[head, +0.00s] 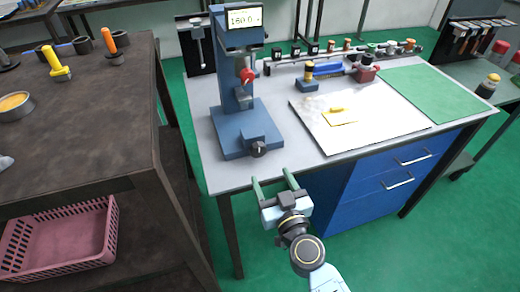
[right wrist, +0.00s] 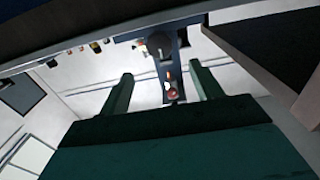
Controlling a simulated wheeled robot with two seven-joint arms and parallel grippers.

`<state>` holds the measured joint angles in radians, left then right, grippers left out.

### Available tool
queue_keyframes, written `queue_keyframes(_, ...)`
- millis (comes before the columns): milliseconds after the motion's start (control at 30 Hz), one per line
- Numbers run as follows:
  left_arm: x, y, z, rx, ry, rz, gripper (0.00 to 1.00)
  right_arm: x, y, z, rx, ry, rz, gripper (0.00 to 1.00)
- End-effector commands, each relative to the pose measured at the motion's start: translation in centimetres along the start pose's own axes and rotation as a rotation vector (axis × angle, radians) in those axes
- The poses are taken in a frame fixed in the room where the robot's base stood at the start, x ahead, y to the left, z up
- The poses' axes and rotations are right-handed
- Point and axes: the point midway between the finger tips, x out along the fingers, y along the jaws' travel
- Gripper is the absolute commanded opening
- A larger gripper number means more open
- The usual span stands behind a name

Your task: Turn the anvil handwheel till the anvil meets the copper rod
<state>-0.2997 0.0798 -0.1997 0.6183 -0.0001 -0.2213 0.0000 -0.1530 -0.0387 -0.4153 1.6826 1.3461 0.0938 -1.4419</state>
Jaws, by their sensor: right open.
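A blue bench instrument (head: 228,135) stands at the left of the grey table, with a lit display (head: 244,18) on top and a red knob (head: 247,76) on its column. A dark handwheel (head: 258,149) sits at the front of its base; a dark round knob (right wrist: 160,45) shows in the right wrist view. My right gripper (head: 272,179) is open and empty, its green fingers in front of the table edge, below the handwheel and apart from it. Its fingers (right wrist: 163,80) also show spread in the right wrist view. I cannot make out the copper rod or anvil contact. My left gripper is out of view.
A white sheet (head: 365,122) with a yellow item lies right of the instrument, beside a green mat (head: 435,93). A blue drawer cabinet (head: 385,180) is under the table. A dark bench (head: 85,130) stands left, a pink basket (head: 60,238) below it.

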Motion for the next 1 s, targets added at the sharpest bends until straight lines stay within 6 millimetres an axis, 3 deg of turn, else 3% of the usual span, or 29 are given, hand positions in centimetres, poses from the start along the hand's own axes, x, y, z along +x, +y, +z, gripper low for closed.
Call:
queue_keyframes(200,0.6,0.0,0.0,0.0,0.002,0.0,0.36,5.0,0.0,-0.1,0.002,0.004,0.0,0.64)
queue_keyframes(400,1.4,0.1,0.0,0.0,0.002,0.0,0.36,8.2,0.0,0.0,0.0,0.003,0.0,0.64)
queue_keyframes(600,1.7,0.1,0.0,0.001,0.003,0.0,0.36,9.7,0.0,0.0,0.0,0.001,0.0,0.64)
queue_keyframes(900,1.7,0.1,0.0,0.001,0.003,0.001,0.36,9.8,0.0,-0.1,0.0,0.001,0.0,0.64)
queue_keyframes(1000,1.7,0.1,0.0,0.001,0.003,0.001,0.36,9.8,0.0,-0.1,0.0,0.001,0.0,0.51)
